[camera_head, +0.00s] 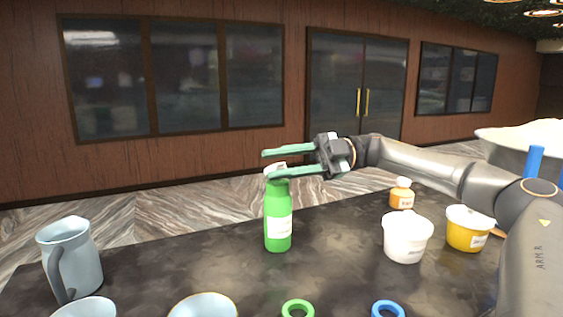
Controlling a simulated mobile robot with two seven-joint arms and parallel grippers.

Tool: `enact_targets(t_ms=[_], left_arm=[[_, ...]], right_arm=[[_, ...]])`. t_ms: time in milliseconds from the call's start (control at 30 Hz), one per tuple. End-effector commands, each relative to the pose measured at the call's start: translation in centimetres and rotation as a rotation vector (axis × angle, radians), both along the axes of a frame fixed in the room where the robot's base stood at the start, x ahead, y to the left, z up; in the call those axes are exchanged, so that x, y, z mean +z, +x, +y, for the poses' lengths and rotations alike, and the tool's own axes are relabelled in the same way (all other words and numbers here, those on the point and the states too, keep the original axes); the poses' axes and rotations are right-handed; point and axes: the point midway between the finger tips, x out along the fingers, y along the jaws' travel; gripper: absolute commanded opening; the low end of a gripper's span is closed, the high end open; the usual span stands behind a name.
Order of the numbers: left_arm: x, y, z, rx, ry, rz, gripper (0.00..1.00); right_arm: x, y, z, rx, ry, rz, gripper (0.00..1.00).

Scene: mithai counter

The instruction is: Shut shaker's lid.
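The shaker, a green bottle (278,220) with a white label, stands upright on the dark counter near the middle of the view. Its whitish lid (274,168) shows at the top, partly hidden by my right gripper; I cannot tell whether it is open or shut. My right gripper (266,163) comes in from the right at the height of the shaker's top. Its two green fingers are spread apart and point left, with the lid seen between and behind them. I cannot tell whether a finger touches the lid. My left gripper is not in view.
A grey-blue pitcher (76,262) stands at the left, with cups (204,306) at the front edge. A green ring (298,307) and a blue ring (387,308) lie in front. A white tub (407,240), yellow tub (464,238) and orange bottle (402,197) stand at the right.

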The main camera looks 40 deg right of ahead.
Motion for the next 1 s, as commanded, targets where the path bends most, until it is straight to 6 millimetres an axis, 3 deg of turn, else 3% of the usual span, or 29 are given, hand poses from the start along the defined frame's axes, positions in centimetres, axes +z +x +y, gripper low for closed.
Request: enact_targets(t_ms=[167, 467, 1000], left_arm=[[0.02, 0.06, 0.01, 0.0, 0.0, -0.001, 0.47], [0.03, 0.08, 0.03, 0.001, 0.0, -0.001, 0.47], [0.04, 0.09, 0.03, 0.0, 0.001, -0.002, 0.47]], right_arm=[[-0.01, 0.01, 0.0, 0.0, 0.0, 0.0, 0.34], [-0.01, 0.0, -0.02, 0.0, 0.0, 0.0, 0.01], [-0.01, 0.01, -0.04, 0.0, 0.0, 0.0, 0.0]])
